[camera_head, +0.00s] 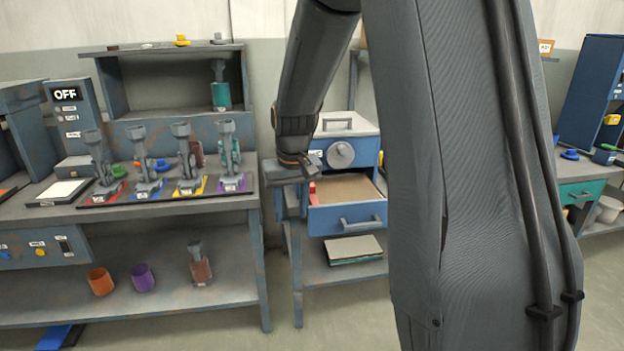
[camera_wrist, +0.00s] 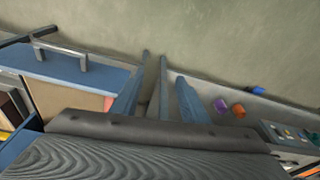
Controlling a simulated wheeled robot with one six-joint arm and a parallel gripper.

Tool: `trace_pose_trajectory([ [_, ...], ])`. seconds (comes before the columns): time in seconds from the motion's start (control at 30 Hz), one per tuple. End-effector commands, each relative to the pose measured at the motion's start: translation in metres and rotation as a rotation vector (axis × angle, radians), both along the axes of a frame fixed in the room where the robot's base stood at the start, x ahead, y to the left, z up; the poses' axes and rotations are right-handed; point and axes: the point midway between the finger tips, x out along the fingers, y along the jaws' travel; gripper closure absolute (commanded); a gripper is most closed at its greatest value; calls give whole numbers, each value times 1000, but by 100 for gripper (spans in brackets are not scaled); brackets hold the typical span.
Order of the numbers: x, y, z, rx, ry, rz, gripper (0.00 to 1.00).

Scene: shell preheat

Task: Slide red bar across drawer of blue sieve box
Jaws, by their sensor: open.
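The blue sieve box (camera_head: 366,152) stands on a small stand, with a round grey knob on its front. Its drawer (camera_head: 345,218) is pulled out, with a grey handle on the front and a tan inside; it also shows at the left of the wrist view (camera_wrist: 75,70). A small part of the red bar (camera_head: 312,188) shows at the drawer's left side; a reddish patch (camera_wrist: 108,103) shows there in the wrist view. My gripper (camera_head: 292,205) is beside the drawer's left side, pointing down. Its fingers (camera_wrist: 160,98) are apart with nothing between them. Most of the bar is hidden.
A workbench (camera_head: 150,208) to the left holds several grey-topped tools on coloured mats, and cups on its lower shelf. A stack of sheets (camera_head: 354,250) lies below the drawer. My arm hides much of the right. Floor in front of the drawer is clear.

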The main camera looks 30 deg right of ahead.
Motion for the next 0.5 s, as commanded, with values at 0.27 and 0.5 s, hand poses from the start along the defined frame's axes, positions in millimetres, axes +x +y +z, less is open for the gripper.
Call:
trace_pose_trajectory([
  [0.27, 149, -111, 15, -31, -142, -111, 59],
  [0.5, 192, -152, 20, -46, -194, -143, 59],
])
